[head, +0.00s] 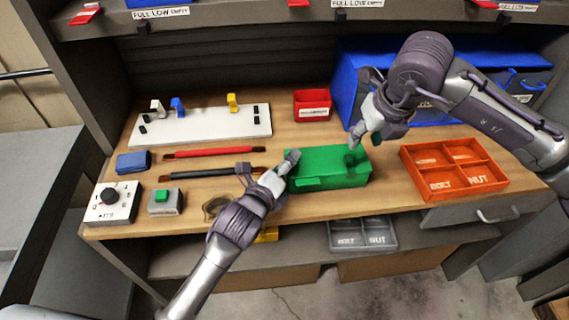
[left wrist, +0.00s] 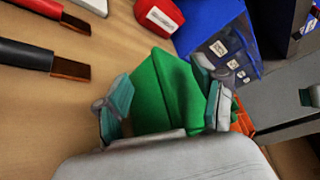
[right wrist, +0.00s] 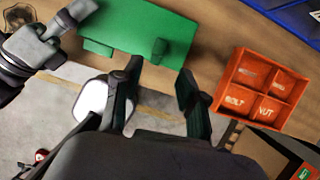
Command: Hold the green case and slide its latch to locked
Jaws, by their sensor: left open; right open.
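The green case (head: 322,164) lies on the wooden bench, long side left to right. A small raised block, apparently its latch (head: 350,160), stands near the right end of its top; it also shows in the right wrist view (right wrist: 158,50). My left gripper (head: 283,168) is open at the case's left end; in the left wrist view the case (left wrist: 172,92) lies between its spread fingers (left wrist: 165,100). I cannot tell whether they touch it. Any lock marking is too small to read.
An orange divided tray (head: 455,187) stands right of the case. A red bin (head: 312,104) and blue bins (head: 347,82) are behind. Red (head: 215,152) and black (head: 205,174) handled tools lie to the left. The bench's front edge is close before the case.

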